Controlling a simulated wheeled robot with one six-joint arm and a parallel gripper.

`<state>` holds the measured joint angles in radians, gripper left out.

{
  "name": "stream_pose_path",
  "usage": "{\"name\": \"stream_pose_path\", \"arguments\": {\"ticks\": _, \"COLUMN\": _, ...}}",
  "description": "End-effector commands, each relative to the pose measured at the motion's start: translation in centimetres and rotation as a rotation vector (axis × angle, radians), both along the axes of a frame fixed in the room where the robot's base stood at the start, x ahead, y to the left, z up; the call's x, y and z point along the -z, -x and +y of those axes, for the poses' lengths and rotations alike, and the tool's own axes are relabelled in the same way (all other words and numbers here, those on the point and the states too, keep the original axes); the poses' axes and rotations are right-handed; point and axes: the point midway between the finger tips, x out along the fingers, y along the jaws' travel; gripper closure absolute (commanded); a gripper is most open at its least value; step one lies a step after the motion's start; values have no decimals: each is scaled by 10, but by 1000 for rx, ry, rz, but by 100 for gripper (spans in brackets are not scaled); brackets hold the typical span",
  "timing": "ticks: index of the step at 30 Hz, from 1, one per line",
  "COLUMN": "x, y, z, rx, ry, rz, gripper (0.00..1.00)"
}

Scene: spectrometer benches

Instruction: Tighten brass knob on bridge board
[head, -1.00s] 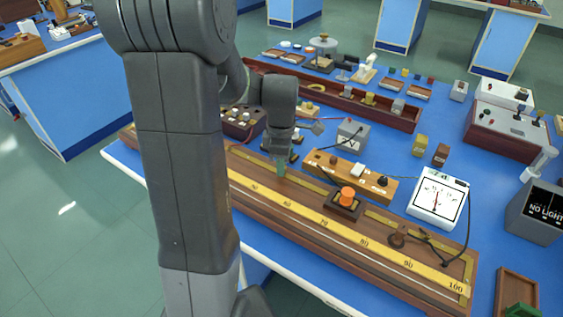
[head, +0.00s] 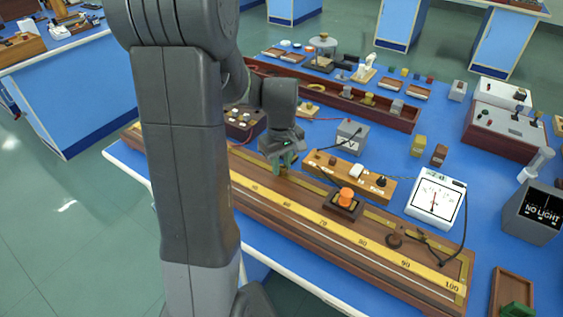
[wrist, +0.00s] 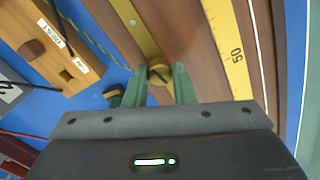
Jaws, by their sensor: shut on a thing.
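The bridge board (head: 300,220) is a long wooden board with a yellow scale, lying along the front of the blue bench. My gripper (head: 283,166) is over its back strip, pointing down. In the wrist view, the brass knob (wrist: 159,74) is a round brass piece with a dark slot at the end of a brass strip (wrist: 143,28). The green fingertips of my gripper (wrist: 160,88) stand on either side of the knob and are shut on it. In the head view the knob is mostly hidden by the fingers.
A wooden block with a black knob (head: 350,178) stands just behind the board. An orange-topped slider (head: 345,198) sits on the board to the right. A white meter (head: 437,202) and a grey box (head: 352,136) stand nearby.

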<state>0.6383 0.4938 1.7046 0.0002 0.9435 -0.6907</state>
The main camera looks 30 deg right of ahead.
Motion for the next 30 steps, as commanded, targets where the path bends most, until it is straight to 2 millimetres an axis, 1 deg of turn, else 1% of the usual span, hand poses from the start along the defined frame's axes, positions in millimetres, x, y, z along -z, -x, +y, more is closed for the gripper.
{"name": "stream_pose_path", "arguments": {"ticks": 30, "x": -1, "y": 0, "z": -1, "rx": 965, "ry": 1, "rz": -2, "gripper": 100}}
